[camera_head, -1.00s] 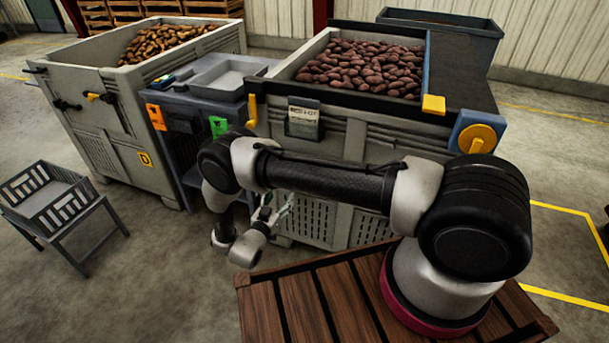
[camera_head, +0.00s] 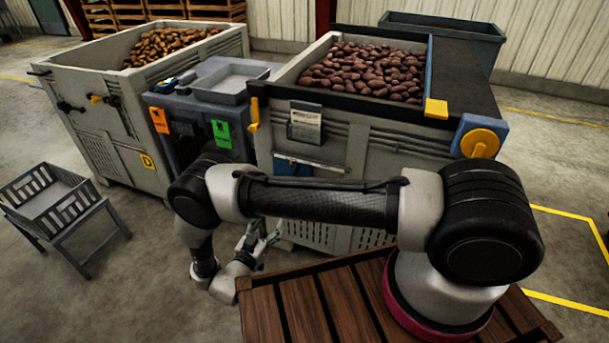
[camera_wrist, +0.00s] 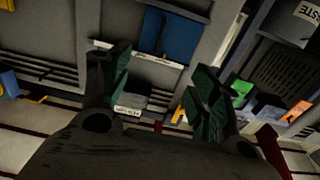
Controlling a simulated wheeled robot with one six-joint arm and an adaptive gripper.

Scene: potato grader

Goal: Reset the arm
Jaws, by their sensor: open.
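My gripper (camera_head: 259,236) hangs low at the end of my folded arm, in front of the bin of dark red potatoes (camera_head: 365,72) and just above the left end of the wooden slatted platform. In the wrist view my gripper (camera_wrist: 155,100) has its two green-padded fingers apart with nothing between them. The wrist view looks at the grey wall of the bin, with a blue panel (camera_wrist: 172,36) on it. The same blue panel shows in the head view (camera_head: 293,167).
A grey bin of brown potatoes (camera_head: 172,43) stands at the back left. A blue-grey stand with a tray (camera_head: 228,78) is between the bins. A small slatted grey crate stand (camera_head: 52,200) is at the left. Bare floor lies between it and my arm.

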